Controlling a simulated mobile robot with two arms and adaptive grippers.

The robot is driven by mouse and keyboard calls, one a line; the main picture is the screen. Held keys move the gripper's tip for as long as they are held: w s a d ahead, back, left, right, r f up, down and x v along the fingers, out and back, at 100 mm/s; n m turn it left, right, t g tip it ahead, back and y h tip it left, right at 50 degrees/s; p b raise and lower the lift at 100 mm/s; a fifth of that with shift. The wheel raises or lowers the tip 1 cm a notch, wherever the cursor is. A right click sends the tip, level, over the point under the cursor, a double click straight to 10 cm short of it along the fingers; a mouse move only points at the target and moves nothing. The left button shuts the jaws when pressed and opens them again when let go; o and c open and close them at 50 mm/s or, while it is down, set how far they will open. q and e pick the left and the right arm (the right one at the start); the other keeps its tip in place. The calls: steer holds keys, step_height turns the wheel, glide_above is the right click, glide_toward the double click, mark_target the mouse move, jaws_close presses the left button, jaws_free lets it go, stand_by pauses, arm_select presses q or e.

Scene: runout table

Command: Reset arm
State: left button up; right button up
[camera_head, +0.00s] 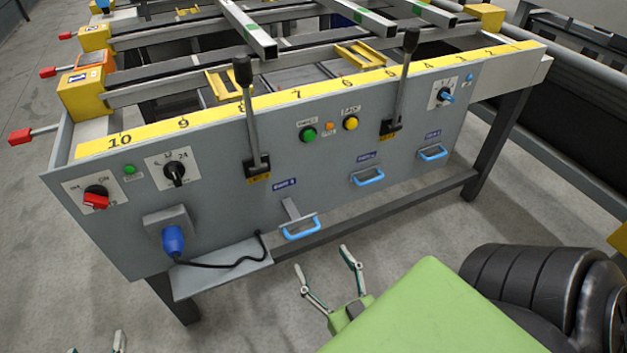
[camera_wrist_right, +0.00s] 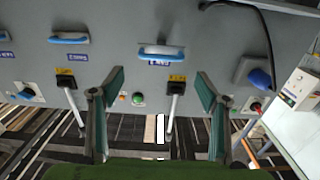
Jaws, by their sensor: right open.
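My right gripper (camera_head: 322,259) is open and empty in front of the runout table (camera_head: 222,135), below and right of the nearest blue drawer handle (camera_head: 301,230). In the right wrist view, which is upside down, its two fingers (camera_wrist_right: 160,86) are spread wide, with that blue handle (camera_wrist_right: 162,52) seen between them and a gap of air to the panel. My left gripper (camera_head: 97,346) shows only its two fingertips at the bottom left edge of the head view. They are apart, with nothing visible between them.
The panel carries two upright levers (camera_head: 246,100) (camera_head: 403,85), a red switch (camera_head: 95,198), a black dial (camera_head: 175,171), green (camera_head: 308,134) and yellow (camera_head: 350,123) buttons, and a blue plug (camera_head: 173,241) with a cable. Several metal bars lie on top. The floor before the table is free.

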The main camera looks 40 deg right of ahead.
steer(key=shift+v, duration=1.1)
steer(key=shift+a, duration=0.1)
